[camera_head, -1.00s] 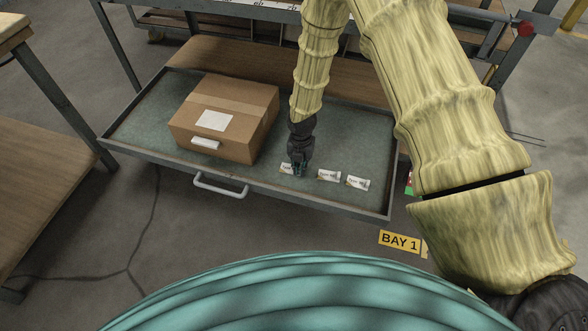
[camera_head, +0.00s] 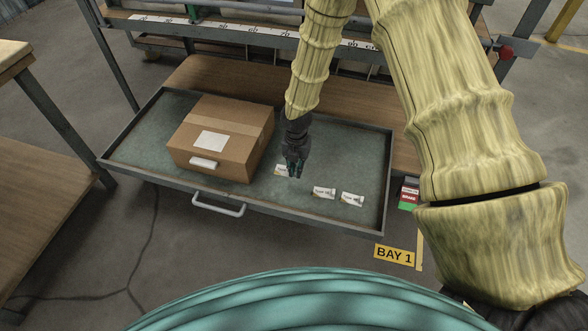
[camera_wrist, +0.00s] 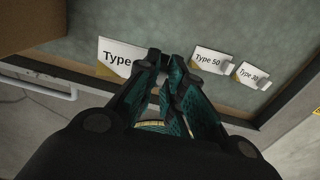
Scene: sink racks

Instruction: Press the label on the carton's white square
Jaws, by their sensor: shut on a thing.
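A brown cardboard carton (camera_head: 228,146) sits on the left of the drawer tray, with a white square (camera_head: 211,140) on its top. A small white piece (camera_head: 204,162) is at its near face, below the square. My gripper (camera_head: 293,172) is right of the carton, shut on a white label (camera_head: 281,169). In the wrist view my fingers (camera_wrist: 160,62) pinch this label (camera_wrist: 116,58) at its right end; only "Type" is readable, the rest is hidden by the fingers. The label looks larger than the others and held above the tray. The carton's corner (camera_wrist: 25,25) shows at upper left.
Two other labels lie on the tray to the right: Type 50 (camera_wrist: 209,60) and Type 30 (camera_wrist: 251,75). The grey tray (camera_head: 352,150) has a raised rim and a front handle (camera_head: 218,207). A wooden table (camera_head: 45,180) stands left.

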